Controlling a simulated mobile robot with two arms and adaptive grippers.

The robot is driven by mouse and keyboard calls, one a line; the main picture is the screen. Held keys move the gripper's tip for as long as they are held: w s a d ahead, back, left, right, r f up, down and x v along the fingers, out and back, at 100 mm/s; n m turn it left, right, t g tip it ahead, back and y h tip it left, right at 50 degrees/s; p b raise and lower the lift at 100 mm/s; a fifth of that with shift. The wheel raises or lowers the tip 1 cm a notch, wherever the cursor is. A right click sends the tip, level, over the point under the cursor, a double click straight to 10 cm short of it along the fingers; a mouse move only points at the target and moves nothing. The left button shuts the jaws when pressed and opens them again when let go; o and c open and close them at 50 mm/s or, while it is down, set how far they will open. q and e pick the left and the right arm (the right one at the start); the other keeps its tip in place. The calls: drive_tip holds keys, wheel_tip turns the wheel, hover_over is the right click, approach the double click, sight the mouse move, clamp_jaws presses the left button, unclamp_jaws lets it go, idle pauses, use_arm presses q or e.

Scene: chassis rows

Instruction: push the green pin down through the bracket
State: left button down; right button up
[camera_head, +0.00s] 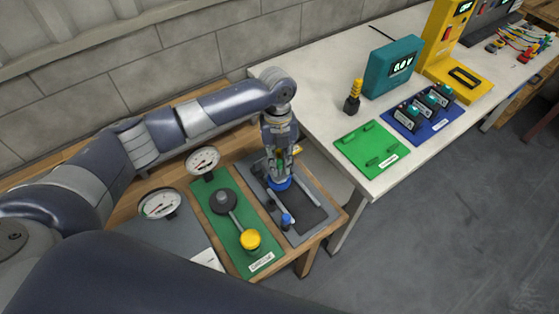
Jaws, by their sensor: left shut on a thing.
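My left gripper (280,168) points straight down over the grey fixture plate (318,226) on the wooden bench. It is shut on the green pin (280,157), of which only a little green shows between the fingers. A round blue part (281,184) sits right below the fingertips, and a smaller blue knob (287,220) stands nearer the front. The bracket cannot be clearly told apart from the fixture, and the pin's lower end is hidden. My right gripper is not in view.
Left of the fixture, a green board (234,262) carries a lever with a yellow knob (250,239). A white table (318,103) to the right holds a green tray (360,157), a teal meter (391,70) and a blue mat (421,134).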

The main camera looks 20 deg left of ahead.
sight(279, 169)
use_arm(q)
drive_tip(key=shift+f, duration=0.2)
drive_tip(key=shift+f+b, duration=0.75)
drive_tip(key=shift+f, duration=0.6)
drive_tip(key=c, duration=1.4)
unclamp_jaws()
drive_tip(key=r, duration=0.4)
drive_tip(key=w+r, duration=0.1)
drive_tip(key=r, duration=0.7)
drive_tip(key=shift+w+a, duration=0.25)
drive_tip(key=shift+a, duration=0.1)
